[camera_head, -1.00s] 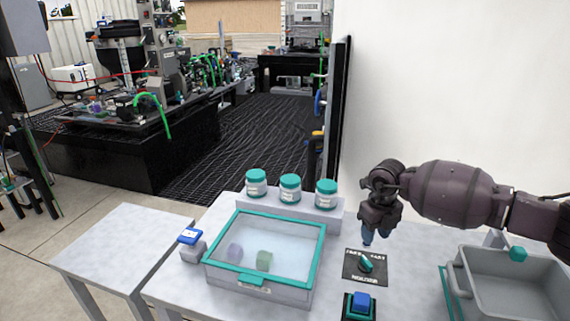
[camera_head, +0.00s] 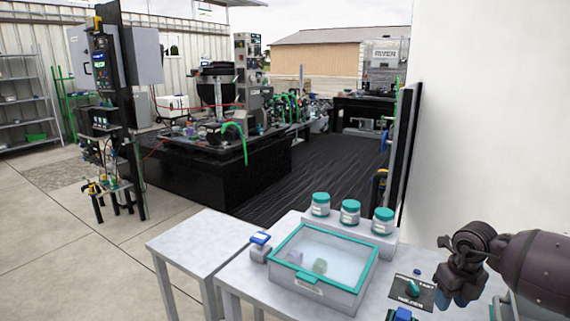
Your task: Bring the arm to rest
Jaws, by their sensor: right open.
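My right gripper (camera_head: 456,299) is at the right edge of the view, pointing down over the table (camera_head: 262,290), with nothing seen between its fingers. It is to the right of a black plate with a teal knob (camera_head: 412,289). My right arm comes in from the right edge. My left gripper is out of view.
A clear-lidded box with a teal rim (camera_head: 367,272) holds two small objects. Several teal-lidded jars (camera_head: 350,212) stand on a ledge behind it. A blue-topped block (camera_head: 260,247) is at its left. A blue button (camera_head: 402,314) is at the bottom edge. A bare side table (camera_head: 200,243) stands left.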

